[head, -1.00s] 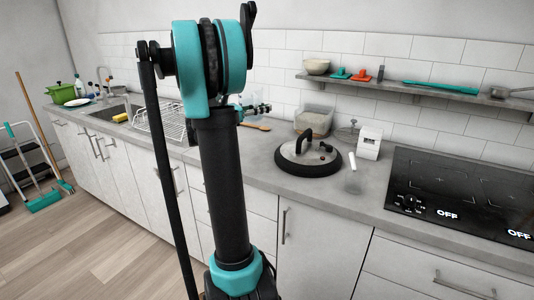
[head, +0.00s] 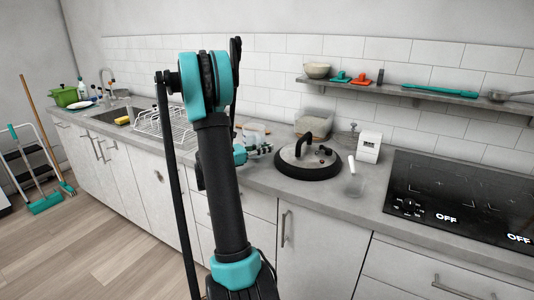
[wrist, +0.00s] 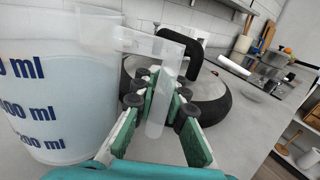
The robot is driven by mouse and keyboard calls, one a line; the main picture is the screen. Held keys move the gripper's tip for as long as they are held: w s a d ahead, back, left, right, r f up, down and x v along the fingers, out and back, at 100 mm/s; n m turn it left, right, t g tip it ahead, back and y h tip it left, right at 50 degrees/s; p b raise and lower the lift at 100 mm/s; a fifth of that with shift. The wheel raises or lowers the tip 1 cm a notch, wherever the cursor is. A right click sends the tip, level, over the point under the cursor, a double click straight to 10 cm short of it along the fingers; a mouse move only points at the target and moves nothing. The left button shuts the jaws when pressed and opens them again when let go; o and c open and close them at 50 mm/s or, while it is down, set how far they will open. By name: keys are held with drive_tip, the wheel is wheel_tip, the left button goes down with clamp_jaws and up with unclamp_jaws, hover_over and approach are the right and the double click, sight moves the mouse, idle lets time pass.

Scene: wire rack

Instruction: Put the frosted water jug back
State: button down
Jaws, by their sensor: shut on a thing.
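The frosted water jug (wrist: 50,95) fills the left of the wrist view, translucent white with blue "ml" markings. Its handle (wrist: 158,95) stands between the fingers of my gripper (wrist: 160,100), which is shut on it. In the head view my gripper (head: 262,149) is over the counter, left of the black-rimmed lid. The jug (head: 254,130) shows there as a pale, partly hidden shape behind my arm. The wire rack (head: 155,124) stands on the counter by the sink, left of my arm and partly covered by it.
The round lid (head: 307,160) with a black handle lies on the counter, close beyond my gripper. The hob (head: 455,195) is at right. A shelf (head: 400,86) hangs above.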

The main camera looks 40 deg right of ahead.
drive_tip(key=shift+f, duration=1)
drive_tip(key=c, duration=1.6)
unclamp_jaws()
drive_tip(key=shift+f, duration=0.1)
drive_tip(key=shift+o, duration=0.2)
